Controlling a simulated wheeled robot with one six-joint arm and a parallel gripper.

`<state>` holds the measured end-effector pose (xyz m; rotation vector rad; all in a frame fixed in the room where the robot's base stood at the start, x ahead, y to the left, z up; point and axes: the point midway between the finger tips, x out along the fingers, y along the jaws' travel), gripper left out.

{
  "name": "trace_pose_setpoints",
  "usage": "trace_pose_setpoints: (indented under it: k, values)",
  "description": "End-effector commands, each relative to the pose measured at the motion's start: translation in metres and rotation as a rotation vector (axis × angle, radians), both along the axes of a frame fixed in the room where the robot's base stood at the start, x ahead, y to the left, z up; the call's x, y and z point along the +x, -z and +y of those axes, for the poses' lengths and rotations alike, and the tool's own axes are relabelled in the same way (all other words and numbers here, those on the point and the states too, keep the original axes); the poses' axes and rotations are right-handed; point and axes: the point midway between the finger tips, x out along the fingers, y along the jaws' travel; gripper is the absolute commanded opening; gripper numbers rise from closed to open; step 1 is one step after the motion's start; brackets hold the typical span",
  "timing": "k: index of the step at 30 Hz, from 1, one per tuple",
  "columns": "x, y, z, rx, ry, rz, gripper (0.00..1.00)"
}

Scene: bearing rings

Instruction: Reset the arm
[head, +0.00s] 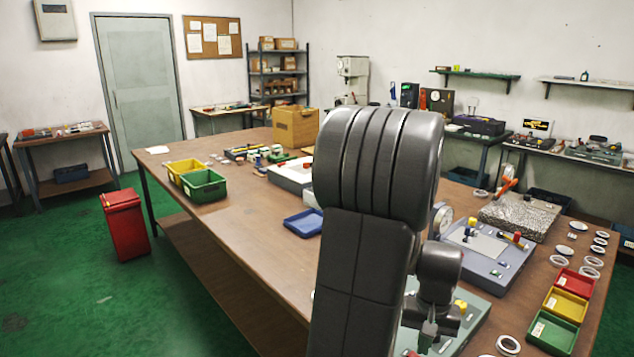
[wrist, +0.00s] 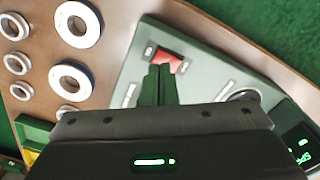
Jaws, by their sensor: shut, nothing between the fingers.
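My gripper (wrist: 158,84) is shut and empty in the wrist view, its two dark green fingers together. The fingertips appear just in front of a red square part (wrist: 167,62) on a pale grey-green panel (wrist: 133,72); I cannot tell whether they touch it. In the head view my gripper (head: 427,337) points down over the grey-green device (head: 474,308) at the near right of the bench. My own dark arm stands in the middle of that view and hides part of the bench.
Several bearing rings (wrist: 79,24) lie on the wooden bench left of the panel. In the head view, red, yellow and green trays (head: 553,333) line the right edge. A grey-blue device (head: 487,250) stands behind my gripper. A blue tray (head: 303,223) lies left of my arm, with clear bench in front.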

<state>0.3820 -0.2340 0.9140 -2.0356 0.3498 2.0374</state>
Motion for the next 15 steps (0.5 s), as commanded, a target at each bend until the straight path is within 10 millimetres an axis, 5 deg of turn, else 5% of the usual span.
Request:
trace_pose_setpoints:
  k: [6, 15]
  values:
    - [0.0, 0.026, 0.0, 0.0, 0.0, -0.001, 0.0]
    - [0.0, 0.025, 0.0, 0.0, 0.0, -0.001, 0.0]
